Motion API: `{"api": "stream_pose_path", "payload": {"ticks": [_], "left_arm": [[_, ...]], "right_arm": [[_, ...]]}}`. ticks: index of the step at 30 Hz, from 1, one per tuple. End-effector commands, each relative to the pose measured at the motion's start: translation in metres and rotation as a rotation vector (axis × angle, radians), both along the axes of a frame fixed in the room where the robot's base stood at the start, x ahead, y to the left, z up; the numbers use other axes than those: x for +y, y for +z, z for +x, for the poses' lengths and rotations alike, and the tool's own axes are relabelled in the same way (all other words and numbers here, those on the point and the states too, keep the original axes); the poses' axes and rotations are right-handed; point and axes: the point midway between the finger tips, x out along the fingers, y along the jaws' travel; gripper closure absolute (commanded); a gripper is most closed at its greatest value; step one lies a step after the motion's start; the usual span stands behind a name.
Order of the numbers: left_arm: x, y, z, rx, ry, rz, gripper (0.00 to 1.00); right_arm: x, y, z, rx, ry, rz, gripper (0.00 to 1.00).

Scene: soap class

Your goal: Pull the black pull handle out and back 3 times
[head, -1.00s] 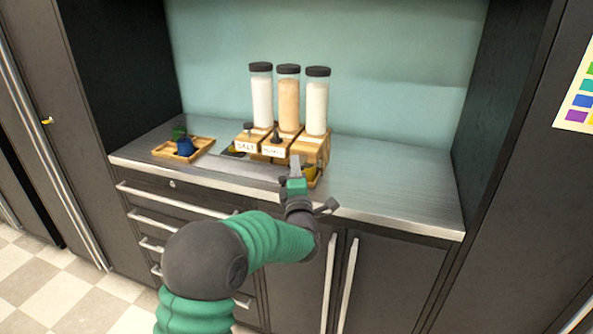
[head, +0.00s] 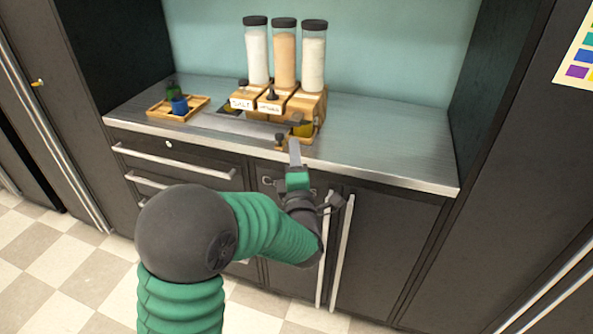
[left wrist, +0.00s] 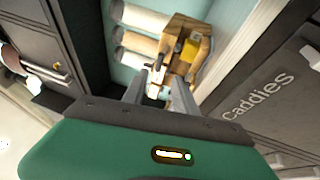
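Three dispensers with clear jars and black lids (head: 284,55) stand on the counter, their wooden bases bearing small black handles; one handle shows on the middle base (head: 272,92) and one on the salt base (head: 243,83). A small dark knob (head: 279,138) shows low at the counter's front, beside my fingers; I cannot tell which base it belongs to. My left gripper (head: 294,152) is in front of the counter edge, below the right dispenser. In the left wrist view its two fingers (left wrist: 160,95) are apart, with a dark handle and white label (left wrist: 157,75) beyond the gap. My right gripper is not in view.
A wooden tray (head: 166,114) with a blue and a green item stands to the left on the counter. A yellow item (head: 303,129) sits under the right dispenser. Drawers and cabinet doors with long bar handles (head: 343,250) lie below. The right counter (head: 390,140) is clear.

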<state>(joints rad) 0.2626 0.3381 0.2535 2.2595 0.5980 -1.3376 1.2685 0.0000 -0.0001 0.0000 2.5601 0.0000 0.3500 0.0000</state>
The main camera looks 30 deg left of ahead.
Motion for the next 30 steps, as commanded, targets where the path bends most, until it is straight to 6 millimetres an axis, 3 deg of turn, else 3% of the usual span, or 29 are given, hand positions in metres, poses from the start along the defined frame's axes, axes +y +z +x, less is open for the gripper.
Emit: {"api": "stream_pose_path", "payload": {"ticks": [4,9,30], "left_arm": [[-0.021,-0.007,-0.029,0.002,-0.002,0.001,0.66],[-0.033,-0.011,-0.045,0.0,0.0,0.001,0.66],[-0.034,-0.011,-0.047,0.001,0.001,0.001,0.66]], "right_arm": [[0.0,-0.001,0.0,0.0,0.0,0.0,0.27],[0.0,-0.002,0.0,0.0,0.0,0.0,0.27],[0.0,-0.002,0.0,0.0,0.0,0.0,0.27]]}}
